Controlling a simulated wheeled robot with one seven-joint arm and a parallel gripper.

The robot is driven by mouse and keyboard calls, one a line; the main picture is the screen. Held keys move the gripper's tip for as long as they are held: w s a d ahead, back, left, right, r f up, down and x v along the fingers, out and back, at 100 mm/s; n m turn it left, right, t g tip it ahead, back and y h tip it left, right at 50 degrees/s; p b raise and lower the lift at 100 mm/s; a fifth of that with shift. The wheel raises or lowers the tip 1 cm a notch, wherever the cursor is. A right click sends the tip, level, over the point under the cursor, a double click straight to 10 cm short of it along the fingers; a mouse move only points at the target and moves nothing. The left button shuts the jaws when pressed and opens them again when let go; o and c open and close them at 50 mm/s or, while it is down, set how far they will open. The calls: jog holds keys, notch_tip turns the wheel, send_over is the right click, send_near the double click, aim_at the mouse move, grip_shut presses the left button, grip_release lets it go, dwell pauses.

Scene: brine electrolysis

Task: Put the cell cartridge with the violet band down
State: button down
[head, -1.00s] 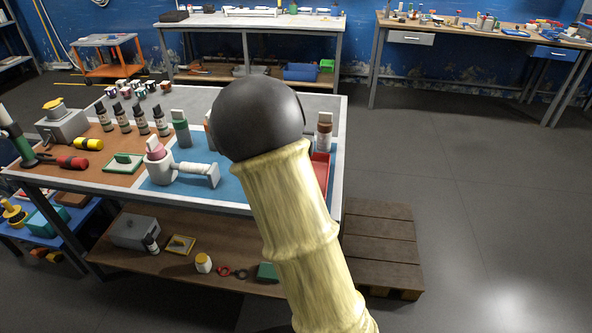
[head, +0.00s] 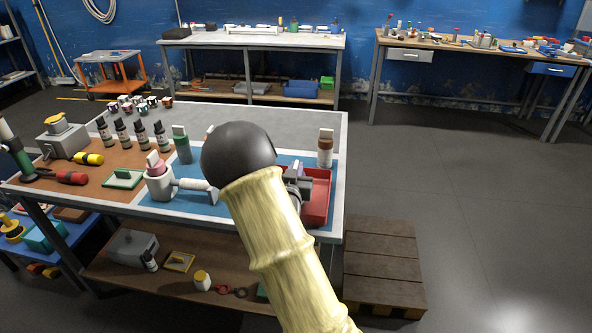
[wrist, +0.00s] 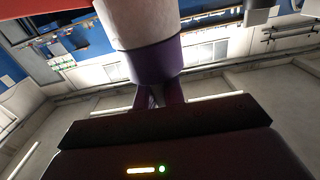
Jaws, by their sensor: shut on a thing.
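In the wrist view the cell cartridge, a white cylinder with a violet band (wrist: 155,62), stands out from between the fingers of my gripper (wrist: 158,97). The gripper is shut on it at the banded end. In the head view my gripper (head: 299,184) shows partly, just right of my arm, over the red tray (head: 322,205) on the workbench. My arm hides part of the gripper and the tray's left side. I cannot tell whether the cartridge touches the tray.
The grey strip at the bench's back right is clear. A wooden pallet (head: 384,260) lies on the floor.

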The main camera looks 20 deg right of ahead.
jog(key=shift+f, duration=0.1)
jog(key=c, duration=1.5)
grip_release()
jog(key=shift+s, duration=0.15)
jog(key=b+v, duration=0.1)
jog(key=v, duration=1.1)
